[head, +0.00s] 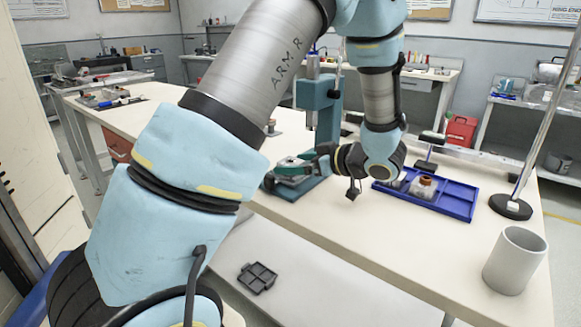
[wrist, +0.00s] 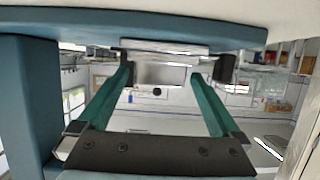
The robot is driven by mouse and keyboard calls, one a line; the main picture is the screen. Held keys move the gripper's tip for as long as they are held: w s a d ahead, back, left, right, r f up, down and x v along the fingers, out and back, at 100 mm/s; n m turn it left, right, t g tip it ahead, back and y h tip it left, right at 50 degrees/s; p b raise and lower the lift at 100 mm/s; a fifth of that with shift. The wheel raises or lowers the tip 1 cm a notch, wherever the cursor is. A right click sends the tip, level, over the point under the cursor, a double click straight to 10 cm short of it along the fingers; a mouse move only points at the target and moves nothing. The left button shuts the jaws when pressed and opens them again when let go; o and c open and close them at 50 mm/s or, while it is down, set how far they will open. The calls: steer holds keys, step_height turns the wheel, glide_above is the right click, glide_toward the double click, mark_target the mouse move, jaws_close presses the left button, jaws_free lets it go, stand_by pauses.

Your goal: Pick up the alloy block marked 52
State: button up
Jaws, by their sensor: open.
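My gripper (head: 291,167) is at the teal press (head: 318,100), low over its base on the workbench. In the wrist view its two green fingers (wrist: 161,73) are open. A pale grey metal block (wrist: 160,75) shows between the fingertips, with a gap on each side. It lies against a flat metal plate (wrist: 165,47) by the teal press base (wrist: 200,32). No number is readable on the block, so I cannot tell whether it is the one marked 52. In the head view I cannot make the block out behind my gripper.
A blue tray (head: 456,206) with a brown-topped part and grey pieces lies right of my gripper. A stand with a pole (head: 511,207) and a grey cup (head: 515,260) are farther right.

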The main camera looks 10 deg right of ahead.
steer(key=shift+x, duration=0.9)
jaws_close()
